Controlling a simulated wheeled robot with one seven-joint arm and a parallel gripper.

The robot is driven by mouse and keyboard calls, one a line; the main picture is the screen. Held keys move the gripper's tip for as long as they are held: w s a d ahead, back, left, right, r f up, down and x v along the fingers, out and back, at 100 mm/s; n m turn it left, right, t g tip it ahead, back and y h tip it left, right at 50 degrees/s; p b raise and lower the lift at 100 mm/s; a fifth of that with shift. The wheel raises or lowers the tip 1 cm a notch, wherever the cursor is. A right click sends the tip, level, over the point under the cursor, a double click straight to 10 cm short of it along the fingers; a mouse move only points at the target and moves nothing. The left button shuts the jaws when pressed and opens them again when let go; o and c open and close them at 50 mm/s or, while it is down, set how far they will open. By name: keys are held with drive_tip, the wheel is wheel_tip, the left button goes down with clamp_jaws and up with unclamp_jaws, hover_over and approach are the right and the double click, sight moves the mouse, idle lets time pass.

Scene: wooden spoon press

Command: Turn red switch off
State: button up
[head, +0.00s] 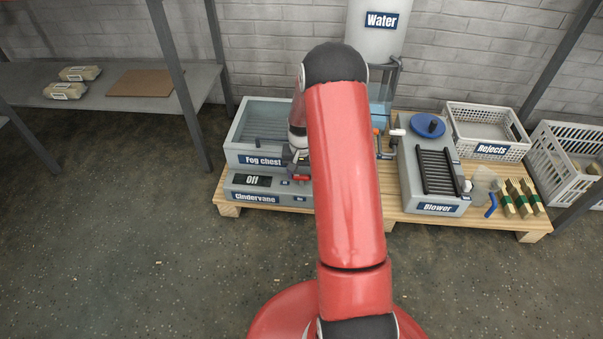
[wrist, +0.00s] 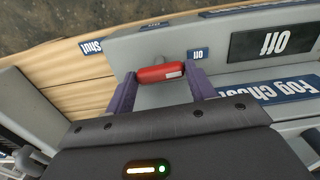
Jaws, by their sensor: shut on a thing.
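The red switch (wrist: 160,74) is a short red bar with a pale patch at its right end in the wrist view. My gripper (wrist: 162,80) has its two purple fingers at the ends of the bar and is shut on it. In the head view the red switch (head: 303,178) shows as a small red spot at the front of the Cindervane unit (head: 255,199), just below my gripper (head: 298,163). A dark display (head: 252,180) on that unit reads "Off"; it appears upside down in the wrist view (wrist: 268,42). My arm hides the unit's right side.
The Fog chest (head: 257,159) stands behind the Cindervane unit. The Water tank (head: 375,38) stands behind. The front floor is clear.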

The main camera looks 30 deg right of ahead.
sight(302, 175)
drive_tip(key=shift+m, duration=0.4)
drive_tip(key=o, duration=0.7)
drive_tip(key=shift+r, duration=0.1)
wheel_tip(302, 175, up, 8)
drive_tip(key=shift+f+p, duration=0.15)
drive_tip(key=shift+p, duration=0.5)
